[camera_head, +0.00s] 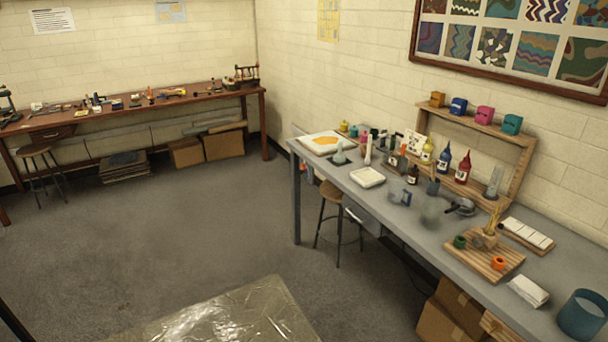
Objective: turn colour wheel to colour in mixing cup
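Neither of my grippers shows in the head view. No colour wheel can be clearly made out among the small items on the grey workbench (395,232) at the right. I cannot tell which vessel is the mixing cup. A small green cup (460,242) and a small orange cup (498,263) are on a wooden board (480,259) near the bench's front. A large teal container (582,314) stands at the right end. A white tray with an orange-yellow patch (325,143) lies at the bench's far left end.
A wooden rack (520,165) with coloured blocks on top and bottles by it stands along the wall. A stool (337,190) and cardboard boxes (452,308) are under the bench. A shiny sheet-covered surface (225,318) is at the bottom. The floor between is clear.

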